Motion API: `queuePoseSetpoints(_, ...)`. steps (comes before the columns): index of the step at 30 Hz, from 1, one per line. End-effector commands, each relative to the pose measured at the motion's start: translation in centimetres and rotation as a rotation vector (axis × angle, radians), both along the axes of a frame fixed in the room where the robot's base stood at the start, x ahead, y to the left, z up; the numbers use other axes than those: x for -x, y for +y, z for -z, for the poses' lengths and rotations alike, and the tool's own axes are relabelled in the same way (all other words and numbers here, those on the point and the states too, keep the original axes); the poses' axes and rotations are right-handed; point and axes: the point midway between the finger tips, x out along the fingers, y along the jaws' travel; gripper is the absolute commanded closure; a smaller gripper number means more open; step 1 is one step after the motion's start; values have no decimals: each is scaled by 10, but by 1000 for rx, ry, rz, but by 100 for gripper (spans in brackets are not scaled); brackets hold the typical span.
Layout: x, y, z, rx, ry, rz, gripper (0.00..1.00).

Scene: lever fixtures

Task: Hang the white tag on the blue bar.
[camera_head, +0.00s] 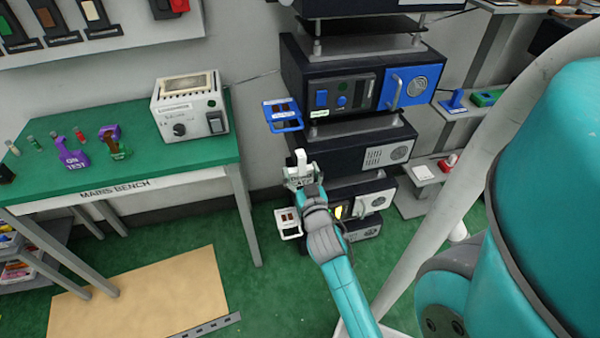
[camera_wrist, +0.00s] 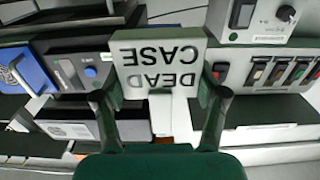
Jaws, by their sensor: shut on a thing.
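My gripper (camera_head: 303,182) is shut on the white tag (camera_head: 301,167), held in the air in front of the rack's left side. In the wrist view the tag (camera_wrist: 160,62) sits between the two fingers of my gripper (camera_wrist: 160,97), its "DEAD CASE" lettering upside down. A blue fixture (camera_head: 284,124) with dark slots juts out left of the rack, above and slightly left of the tag; a gap shows between them. I cannot tell for certain that this is the blue bar. I cannot make it out in the wrist view; the tag may hide it.
The rack (camera_head: 330,150) of dark units stands just behind my gripper, one with a blue panel (camera_head: 410,88). A white fixture (camera_head: 288,222) hangs low on its left. The green bench (camera_head: 140,170) with a white instrument (camera_head: 187,105) is at left, with open air between bench and rack.

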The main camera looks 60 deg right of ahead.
Motion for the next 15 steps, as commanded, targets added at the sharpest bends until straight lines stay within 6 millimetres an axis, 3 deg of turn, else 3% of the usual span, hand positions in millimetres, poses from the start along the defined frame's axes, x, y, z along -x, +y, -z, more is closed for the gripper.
queuePoseSetpoints(15,-21,-23,0,2,-1,-2,63)
